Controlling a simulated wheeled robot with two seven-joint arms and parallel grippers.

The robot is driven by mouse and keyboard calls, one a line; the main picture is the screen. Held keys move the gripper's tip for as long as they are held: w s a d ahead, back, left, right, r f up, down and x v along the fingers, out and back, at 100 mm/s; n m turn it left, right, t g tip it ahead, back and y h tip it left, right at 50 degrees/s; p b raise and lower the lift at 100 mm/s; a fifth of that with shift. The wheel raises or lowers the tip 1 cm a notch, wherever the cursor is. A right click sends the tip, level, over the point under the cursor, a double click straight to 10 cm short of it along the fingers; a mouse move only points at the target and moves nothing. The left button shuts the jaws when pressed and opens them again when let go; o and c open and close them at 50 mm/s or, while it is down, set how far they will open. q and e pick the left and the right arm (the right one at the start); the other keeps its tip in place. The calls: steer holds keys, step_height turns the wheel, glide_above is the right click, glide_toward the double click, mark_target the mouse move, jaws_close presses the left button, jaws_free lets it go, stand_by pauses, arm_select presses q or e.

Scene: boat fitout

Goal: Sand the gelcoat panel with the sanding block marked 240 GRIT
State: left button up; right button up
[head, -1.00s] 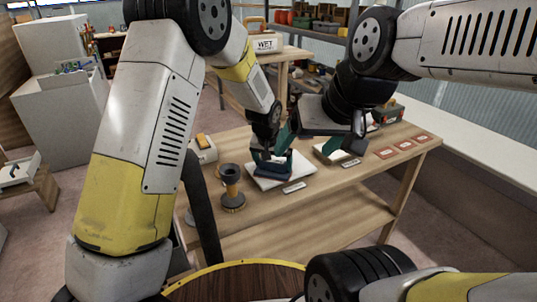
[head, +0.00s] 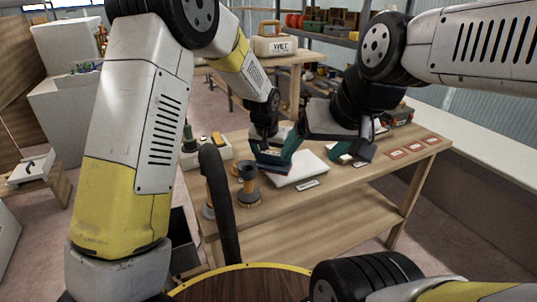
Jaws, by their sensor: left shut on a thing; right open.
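My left gripper (head: 268,150) is shut on a dark blue block (head: 270,161), at the far left part of a white panel (head: 303,170) on the wooden table. I cannot tell whether the block touches the panel, and no marking on it is readable. My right gripper (head: 318,149) is open, with its green fingers spread wide above the table just right of the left gripper. It hides part of the table behind it.
The wooden table (head: 330,192) also bears dark and yellow spool-like items (head: 246,182) at left, a small label card (head: 308,185) before the panel and red squares (head: 415,147) at right. A case marked WET (head: 281,47) stands on a table behind.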

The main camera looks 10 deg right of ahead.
arm_select(q)
steer(key=shift+d+r, duration=0.1)
steer(key=shift+r, duration=2)
